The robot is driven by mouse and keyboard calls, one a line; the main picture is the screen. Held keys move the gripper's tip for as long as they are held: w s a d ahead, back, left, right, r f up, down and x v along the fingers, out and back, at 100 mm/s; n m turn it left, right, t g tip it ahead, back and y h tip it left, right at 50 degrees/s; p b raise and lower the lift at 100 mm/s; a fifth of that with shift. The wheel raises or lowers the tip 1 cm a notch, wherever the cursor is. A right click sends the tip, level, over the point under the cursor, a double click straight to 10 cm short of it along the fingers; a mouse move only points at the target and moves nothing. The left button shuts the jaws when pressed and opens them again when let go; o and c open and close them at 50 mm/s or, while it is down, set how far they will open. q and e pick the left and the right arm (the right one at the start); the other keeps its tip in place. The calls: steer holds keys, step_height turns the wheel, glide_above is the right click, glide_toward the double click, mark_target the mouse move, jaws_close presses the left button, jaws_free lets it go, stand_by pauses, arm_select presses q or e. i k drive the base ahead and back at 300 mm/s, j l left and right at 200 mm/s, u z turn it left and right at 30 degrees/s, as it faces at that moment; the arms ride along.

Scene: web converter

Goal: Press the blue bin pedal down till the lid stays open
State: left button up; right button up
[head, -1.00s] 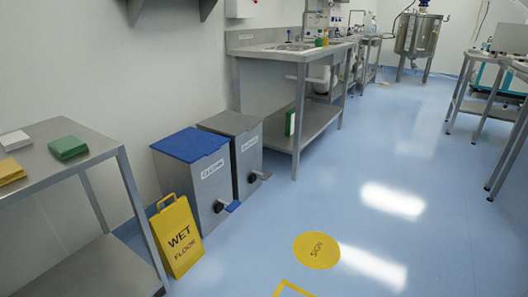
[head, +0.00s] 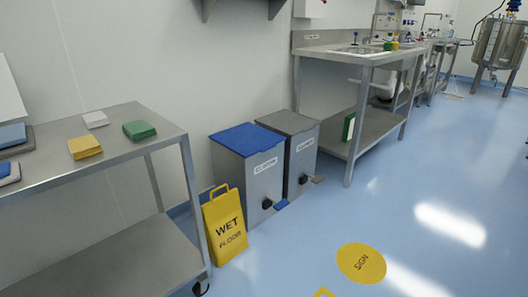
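The bin with the blue lid (head: 246,138) stands against the wall near the middle of the head view. Its lid is shut and lies flat on the grey metal body (head: 263,175). Its blue pedal (head: 281,205) sticks out low at the front, beside a dark round part. A second bin with a grey lid (head: 287,122) stands close behind it to the right, also shut, with its own grey pedal (head: 318,179). Neither of my grippers shows in the head view.
A yellow wet floor sign (head: 225,225) stands just left of the blue-lidded bin. A steel table (head: 160,135) with coloured cloths is at the left. A sink bench (head: 345,52) stands beyond the bins. The blue floor in front is open, with a yellow round floor mark (head: 361,263).

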mark_target(283, 204)
steer(key=i+l+u, duration=0.4)
steer(key=i+l, duration=0.3)
steer(key=i, duration=0.25)
steer(key=i+l+u, duration=0.4)
steer(key=i+l, duration=0.5)
steer(key=l, duration=0.1)
